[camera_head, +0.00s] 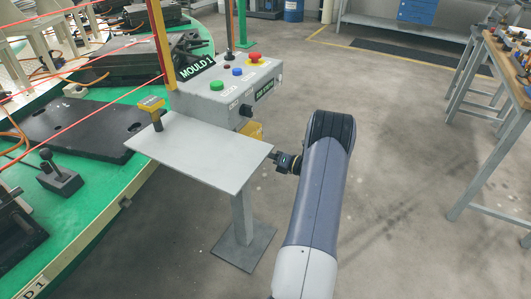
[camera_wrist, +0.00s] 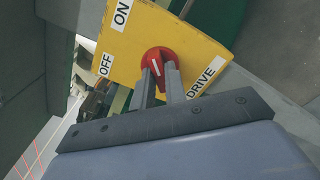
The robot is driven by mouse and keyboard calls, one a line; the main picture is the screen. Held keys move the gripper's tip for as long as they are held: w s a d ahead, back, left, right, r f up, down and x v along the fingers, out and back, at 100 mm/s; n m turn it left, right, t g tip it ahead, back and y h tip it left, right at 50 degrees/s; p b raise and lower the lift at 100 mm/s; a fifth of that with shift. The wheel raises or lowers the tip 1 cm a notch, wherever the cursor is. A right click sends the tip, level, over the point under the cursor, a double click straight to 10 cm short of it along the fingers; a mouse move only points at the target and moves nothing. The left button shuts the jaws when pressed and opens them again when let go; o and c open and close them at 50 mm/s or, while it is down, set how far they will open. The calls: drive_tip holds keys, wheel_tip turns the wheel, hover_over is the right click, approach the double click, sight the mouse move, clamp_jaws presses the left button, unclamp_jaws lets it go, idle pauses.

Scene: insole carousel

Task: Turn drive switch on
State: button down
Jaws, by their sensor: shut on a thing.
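The drive switch is a red rotary knob (camera_wrist: 158,59) with a white pointer mark, on a yellow plate (camera_wrist: 190,40). The plate carries an ON label (camera_wrist: 122,13) at the upper left, an OFF label (camera_wrist: 105,64) at the left and a DRIVE label (camera_wrist: 201,83) at the right. My gripper (camera_wrist: 161,71) is shut on the red knob, one finger on each side. The fingers hide part of the knob, and I cannot tell which label the mark points to. In the head view my gripper (camera_head: 274,155) is beside the grey shelf, below the yellow switch box (camera_head: 252,131).
A grey control box (camera_head: 225,95) with green, blue and red buttons stands above the grey shelf (camera_head: 200,150). The green carousel (camera_head: 85,200) lies left. Workbenches (camera_head: 500,70) stand right, with clear floor between.

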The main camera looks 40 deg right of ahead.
drive_tip(key=shift+f, duration=0.1)
drive_tip(key=c, duration=1.4)
unclamp_jaws()
drive_tip(key=shift+c, duration=0.2)
drive_tip(key=v, duration=1)
drive_tip(key=shift+s, duration=0.4)
drive_tip(key=shift+d, duration=0.1)
drive_tip(key=x, duration=1.1)
drive_tip(key=shift+d, duration=0.1)
